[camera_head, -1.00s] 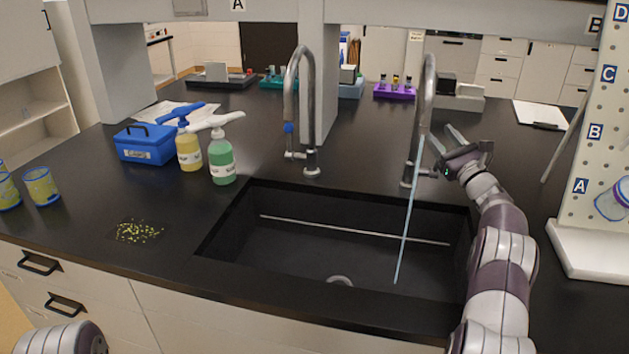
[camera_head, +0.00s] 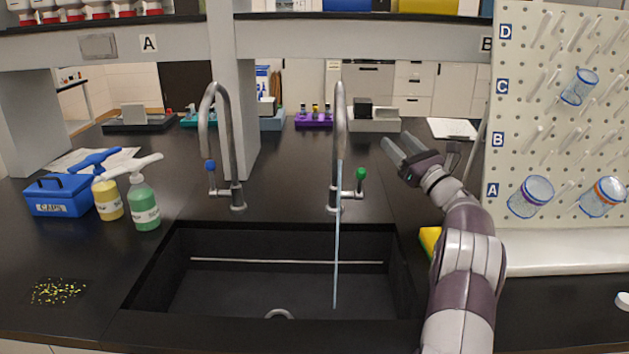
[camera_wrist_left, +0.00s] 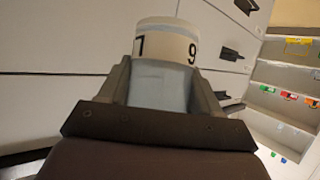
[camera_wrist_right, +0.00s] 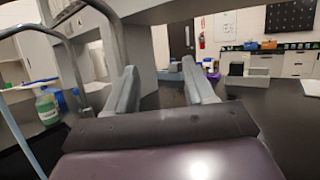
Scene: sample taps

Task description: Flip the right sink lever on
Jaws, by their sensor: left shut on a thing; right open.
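The right faucet (camera_head: 340,120) is a tall grey gooseneck behind the sink's right half. A thin water stream (camera_head: 337,250) runs from its spout into the sink (camera_head: 260,285). Its lever with a green knob (camera_head: 361,175) stands upright on the faucet's right side. My right gripper (camera_head: 393,143) is open and empty, above and to the right of the green knob and apart from it. Its two fingers also show in the right wrist view (camera_wrist_right: 158,68). My left gripper (camera_wrist_left: 165,85) is shut on a white cylinder (camera_wrist_left: 168,42) marked with digits, seen only in the left wrist view.
The left faucet (camera_head: 215,130) has a blue knob (camera_head: 210,165) and no stream. Soap bottles (camera_head: 144,205) and a blue box (camera_head: 60,194) stand left. A yellow sponge (camera_head: 430,240) and a pegboard (camera_head: 550,120) are right of the sink.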

